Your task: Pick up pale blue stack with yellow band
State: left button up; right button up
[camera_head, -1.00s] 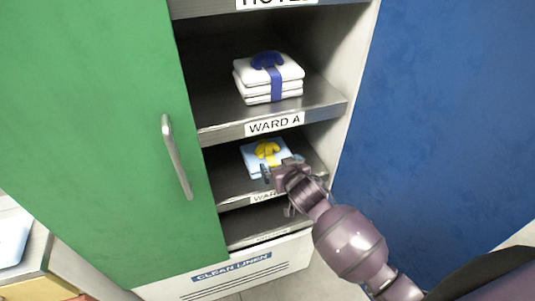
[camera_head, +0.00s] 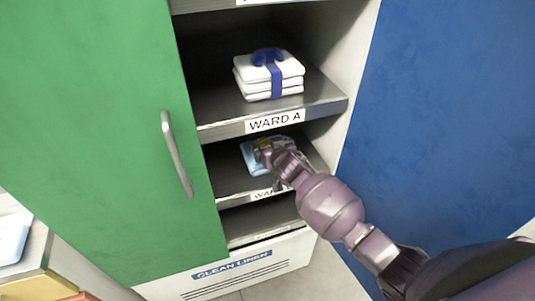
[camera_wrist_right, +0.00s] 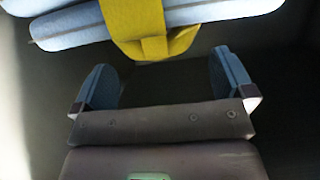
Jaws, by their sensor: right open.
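The pale blue stack (camera_head: 248,158) with a yellow band lies on the shelf below the WARD A label. My right gripper (camera_head: 262,152) reaches into that compartment and hides most of the stack and band in the head view. In the right wrist view the pale blue stack (camera_wrist_right: 75,33) fills the top, its yellow band (camera_wrist_right: 140,22) hanging at the middle. There my right gripper (camera_wrist_right: 162,80) is open, its two fingers apart and nothing between them, with the stack's edge just beyond the fingertips. My left gripper is not in view.
A white stack with a blue band (camera_head: 258,75) sits on the WARD A shelf (camera_head: 215,133) above. A green door (camera_head: 95,140) with a handle borders the left. A blue panel (camera_head: 440,110) stands at the right. The shelf below (camera_head: 255,220) looks empty where visible.

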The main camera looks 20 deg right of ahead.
jog(key=shift+x, duration=1.35)
jog(key=shift+c, duration=0.3)
jog(key=c, duration=1.7)
